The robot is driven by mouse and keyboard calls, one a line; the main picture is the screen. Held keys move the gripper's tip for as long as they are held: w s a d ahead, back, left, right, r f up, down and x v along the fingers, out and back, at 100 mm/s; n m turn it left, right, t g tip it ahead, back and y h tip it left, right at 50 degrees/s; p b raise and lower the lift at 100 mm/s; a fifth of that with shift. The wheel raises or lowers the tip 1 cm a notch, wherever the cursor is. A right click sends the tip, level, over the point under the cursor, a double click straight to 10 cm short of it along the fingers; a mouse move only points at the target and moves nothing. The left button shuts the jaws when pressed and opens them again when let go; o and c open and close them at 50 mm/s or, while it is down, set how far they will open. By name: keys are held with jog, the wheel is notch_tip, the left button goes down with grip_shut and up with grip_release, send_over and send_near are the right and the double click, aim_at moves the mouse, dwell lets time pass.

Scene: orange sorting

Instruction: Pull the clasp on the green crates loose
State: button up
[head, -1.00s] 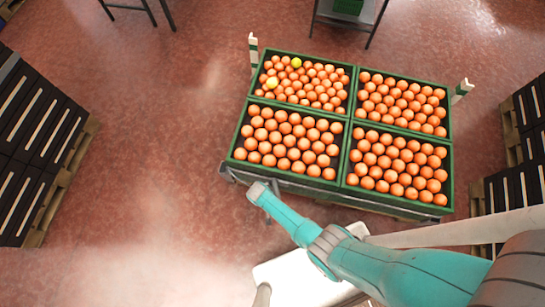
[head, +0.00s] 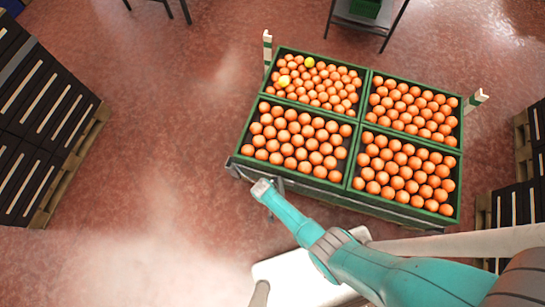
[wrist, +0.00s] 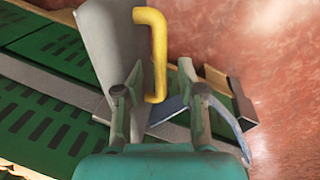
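Four green crates (head: 352,155) full of oranges stand as a block on a cart in the head view. The wrist view shows a yellow bent handle (wrist: 158,50) on an upright grey plate (wrist: 108,40), at the slatted green crate side (wrist: 62,47); this looks like the clasp. My gripper (head: 260,188) is by the front left edge of the crates. In the wrist view my gripper (wrist: 160,85) is open, its two fingers apart on either side of the handle's lower end. I see no finger touching the handle; the depth between them is unclear.
Black crates on a pallet (head: 45,115) stand at the left, and more dark crates (head: 510,205) at the right. A dark table (head: 366,20) stands behind. Red floor (head: 165,110) is open left of the cart.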

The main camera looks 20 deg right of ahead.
notch_tip(320, 180, up, 12)
jog(key=a, duration=0.2)
jog(key=shift+w+f, duration=0.2)
dwell(0.7)
jog(key=s+d+r+n+t+y, duration=0.1)
jog(key=s+d+r+t, duration=0.25)
jog(key=s, duration=0.25)
jog(key=s+d+r+t+y, duration=0.2)
jog(key=s+d+r+t, duration=0.1)
jog(key=s+d+r, duration=0.3)
jog(key=s+r+t, duration=0.3)
jog(key=r, duration=0.8)
jog(key=s+d+r+n+t, duration=0.1)
jog(key=s+r+t, duration=0.2)
jog(key=r, duration=0.9)
jog(key=s+d+r+t+h, duration=0.1)
jog(key=s+r+t, duration=0.2)
jog(key=r, duration=0.9)
jog(key=shift+s, duration=0.4)
